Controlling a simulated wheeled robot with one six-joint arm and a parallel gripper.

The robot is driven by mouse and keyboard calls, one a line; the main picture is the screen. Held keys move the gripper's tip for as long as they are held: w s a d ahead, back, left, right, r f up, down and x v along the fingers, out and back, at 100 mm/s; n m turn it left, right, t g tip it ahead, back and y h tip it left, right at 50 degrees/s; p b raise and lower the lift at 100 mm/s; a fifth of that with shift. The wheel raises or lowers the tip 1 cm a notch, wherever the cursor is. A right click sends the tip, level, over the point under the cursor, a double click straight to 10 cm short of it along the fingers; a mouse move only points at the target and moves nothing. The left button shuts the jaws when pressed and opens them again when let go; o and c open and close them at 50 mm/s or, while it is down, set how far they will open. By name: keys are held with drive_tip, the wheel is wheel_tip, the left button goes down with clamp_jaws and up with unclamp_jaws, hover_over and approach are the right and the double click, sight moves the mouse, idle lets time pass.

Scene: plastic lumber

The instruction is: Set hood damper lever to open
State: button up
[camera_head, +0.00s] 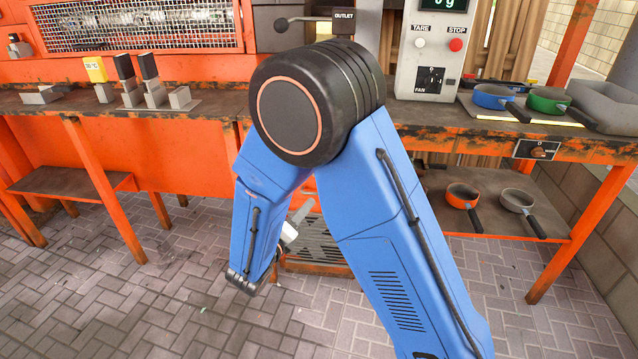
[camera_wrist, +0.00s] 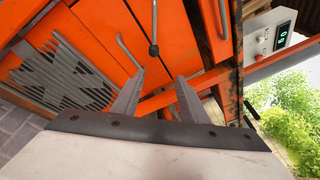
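A dark lever with a round black knob (camera_head: 282,24) sticks out to the left, nearly level, from a block labelled OUTLET (camera_head: 343,16) at the top middle of the head view. No marking shows which position is open. In the wrist view, a thin rod ending in a black ball (camera_wrist: 154,50) lies beyond my fingertips; I cannot tell whether it is the same lever. My gripper (camera_wrist: 161,75) is open, with its two grey fingers apart and nothing visible between them. In the head view my gripper is mostly hidden behind my blue arm, low in front of the orange bench.
Blue (camera_head: 492,97) and green (camera_head: 547,101) pans sit at right; more pans lie on the lower shelf. A grey slatted grate (camera_wrist: 62,75) is left in the wrist view. The paved floor in front is clear.

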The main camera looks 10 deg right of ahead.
drive_tip(key=w+d, duration=0.3)
drive_tip(key=w, duration=0.4)
drive_tip(key=w+d+n, duration=0.1)
drive_tip(key=w+d, duration=0.3)
drive_tip(key=w, duration=0.4)
drive_tip(key=shift+d+f+t+y, duration=0.2)
drive_tip(key=shift+f+t+y, duration=0.1)
drive_tip(key=shift+f, duration=0.15)
drive_tip(key=shift+c, duration=0.6)
clamp_jaws()
